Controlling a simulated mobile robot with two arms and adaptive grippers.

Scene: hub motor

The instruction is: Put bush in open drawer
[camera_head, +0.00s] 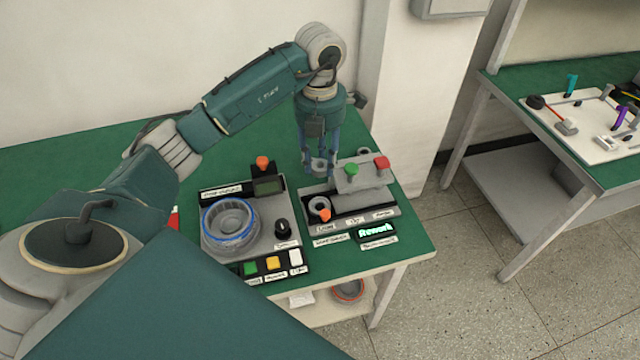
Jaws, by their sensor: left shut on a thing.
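My left gripper (320,160) points down over the back of the right-hand fixture, its fingers closed around a small grey ring-shaped bush (319,168). Whether the bush touches the surface behind the fixture is hard to tell. The grey fixture (352,216) holds another round ring part (319,207) at its left, next to an orange knob. A raised grey block with a green knob (351,169) and a red knob (382,162) stands on its right. I cannot clearly make out which part is the open drawer. My right gripper is not in view.
A grey station with a blue-rimmed hub (230,222), an orange button (262,162) and coloured push buttons (272,263) stands left of the fixture. A lit "Rework" sign (375,230) is at the table's front right. Another green table (560,90) with tools stands at right.

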